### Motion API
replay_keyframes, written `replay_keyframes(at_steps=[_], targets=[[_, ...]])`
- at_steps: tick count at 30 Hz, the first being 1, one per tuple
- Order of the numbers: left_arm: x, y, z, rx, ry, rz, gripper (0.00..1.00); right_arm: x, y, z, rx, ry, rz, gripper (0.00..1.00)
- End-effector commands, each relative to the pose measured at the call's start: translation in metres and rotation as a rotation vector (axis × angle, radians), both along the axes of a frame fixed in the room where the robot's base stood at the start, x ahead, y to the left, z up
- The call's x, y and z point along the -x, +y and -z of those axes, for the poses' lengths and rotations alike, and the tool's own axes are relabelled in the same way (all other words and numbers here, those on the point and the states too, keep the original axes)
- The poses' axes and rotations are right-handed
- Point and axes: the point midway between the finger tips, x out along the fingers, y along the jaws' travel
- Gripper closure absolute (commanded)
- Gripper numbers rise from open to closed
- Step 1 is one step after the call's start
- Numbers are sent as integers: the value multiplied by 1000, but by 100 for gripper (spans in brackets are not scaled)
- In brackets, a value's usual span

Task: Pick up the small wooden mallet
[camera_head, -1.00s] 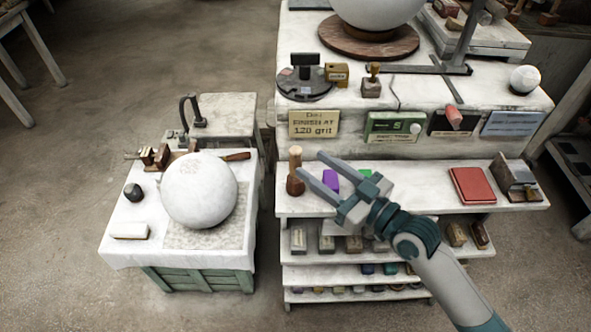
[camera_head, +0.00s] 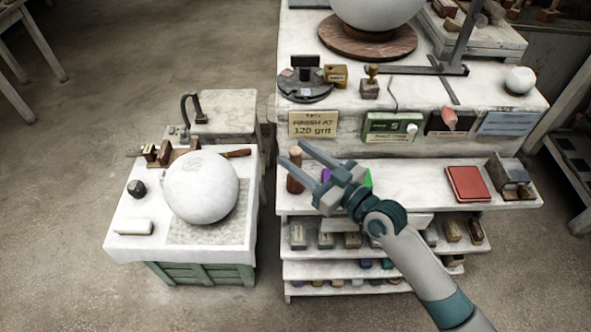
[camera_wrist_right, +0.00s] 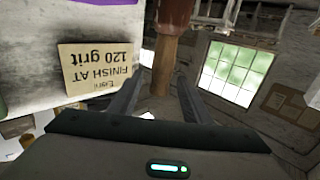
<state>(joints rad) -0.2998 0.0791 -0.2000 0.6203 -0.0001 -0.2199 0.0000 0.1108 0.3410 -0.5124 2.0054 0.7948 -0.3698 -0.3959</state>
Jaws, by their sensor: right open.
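The small wooden mallet (camera_head: 295,180) stands upright at the left end of the bench's lower shelf, its dark head down and its pale handle up. In the right wrist view, the mallet's handle (camera_wrist_right: 163,65) lies between the lines of the two fingers, with the reddish-brown head at the top edge. My right gripper (camera_head: 293,152) is open, and its two fingertips are at the handle, one to each side in the picture. I cannot tell whether either finger touches it. My left gripper is in neither view.
A purple block (camera_head: 326,174) and a green block (camera_head: 366,179) are close by my gripper, partly hidden. A red book (camera_head: 468,184) lies farther right on the shelf. A sign (camera_head: 313,124) hangs behind the mallet. A plaster sphere (camera_head: 200,187) sits on the left table.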

Motion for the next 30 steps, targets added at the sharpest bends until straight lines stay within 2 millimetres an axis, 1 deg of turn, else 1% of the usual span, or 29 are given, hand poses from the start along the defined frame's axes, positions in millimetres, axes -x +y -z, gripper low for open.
replay_keyframes(at_steps=[1, 4, 18, 19, 20, 21, 24, 30], targets=[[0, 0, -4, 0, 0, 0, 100, -4, 4, -2, -3, 1, -1, 56], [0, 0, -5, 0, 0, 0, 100, -7, 8, -1, -1, 1, -1, 56], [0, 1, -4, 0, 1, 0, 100, -8, 8, 1, 1, 1, -1, 56], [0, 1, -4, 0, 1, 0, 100, -8, 8, 1, 1, 1, -1, 61], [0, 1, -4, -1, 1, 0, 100, -8, 8, 1, 1, 1, -1, 68], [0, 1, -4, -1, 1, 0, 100, -8, 8, 1, 1, 1, -1, 77], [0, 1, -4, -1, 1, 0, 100, -8, 8, 1, 1, 1, -1, 100], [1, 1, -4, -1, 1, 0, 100, -8, 8, 0, 0, 0, 0, 100]])
